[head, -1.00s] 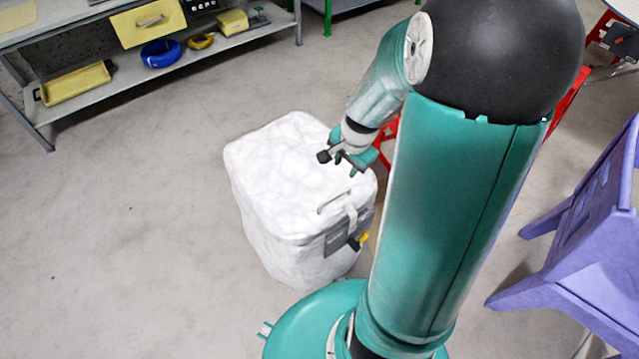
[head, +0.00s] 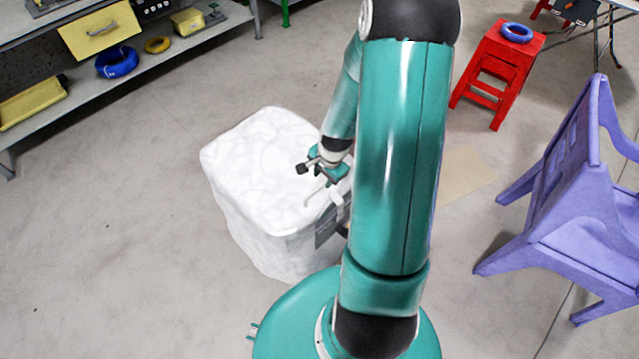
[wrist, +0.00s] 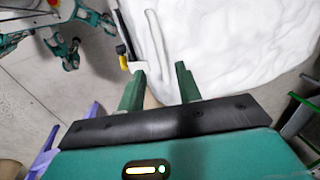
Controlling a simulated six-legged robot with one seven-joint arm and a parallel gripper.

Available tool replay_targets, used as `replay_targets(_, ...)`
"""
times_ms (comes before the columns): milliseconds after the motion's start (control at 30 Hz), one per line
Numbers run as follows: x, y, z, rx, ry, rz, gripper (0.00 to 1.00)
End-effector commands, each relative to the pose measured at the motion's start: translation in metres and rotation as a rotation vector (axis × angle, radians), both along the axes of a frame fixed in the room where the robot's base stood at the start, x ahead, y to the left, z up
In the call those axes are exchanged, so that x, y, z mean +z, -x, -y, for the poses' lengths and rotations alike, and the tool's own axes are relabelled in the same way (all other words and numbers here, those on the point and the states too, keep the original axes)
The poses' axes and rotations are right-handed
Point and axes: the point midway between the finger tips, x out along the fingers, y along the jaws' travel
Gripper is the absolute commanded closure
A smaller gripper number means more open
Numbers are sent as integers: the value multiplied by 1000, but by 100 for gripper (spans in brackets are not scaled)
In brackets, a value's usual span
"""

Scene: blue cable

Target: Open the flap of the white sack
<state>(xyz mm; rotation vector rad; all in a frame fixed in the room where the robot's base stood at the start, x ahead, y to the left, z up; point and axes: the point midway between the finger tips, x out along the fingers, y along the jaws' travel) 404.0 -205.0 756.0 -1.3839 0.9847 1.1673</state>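The white sack (head: 255,165) stands on the floor, boxy and crumpled, with its top closed. In the wrist view the sack (wrist: 235,45) fills the upper right. A thin pale handle (head: 316,193) shows near the top front-right edge of the sack; in the wrist view this handle (wrist: 157,42) rises just beyond the fingers. My gripper (head: 325,172) is over the right side of the sack's top, close to the handle. In the wrist view my gripper (wrist: 161,70) has its two green fingers apart with nothing clearly held between them. My arm hides the sack's right side.
A purple chair (head: 575,200) stands at the right. A red stool (head: 500,65) with a blue cable coil (head: 517,32) on it is behind my arm. A shelf (head: 185,45) with a blue coil (head: 117,62) runs along the upper left. The floor left of the sack is clear.

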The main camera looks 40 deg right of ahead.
Motion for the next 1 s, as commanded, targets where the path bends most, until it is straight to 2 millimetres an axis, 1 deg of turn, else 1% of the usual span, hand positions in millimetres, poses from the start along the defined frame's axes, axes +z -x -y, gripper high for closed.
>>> replay_targets(33,-9,-2,-2,2,-2,-2,66)
replay_targets(100,-21,-5,-3,2,-2,-2,66)
replay_targets(200,-35,-8,-4,1,-1,-2,66)
replay_targets(300,-44,-11,-4,1,-1,0,66)
replay_targets(467,-52,-13,-5,1,0,0,66)
replay_targets(700,-52,-13,-5,1,1,1,66)
replay_targets(867,-52,-13,-5,1,1,1,97)
replay_targets(900,-52,-13,-5,1,0,1,100)
replay_targets(1000,-52,-13,-5,1,0,1,100)
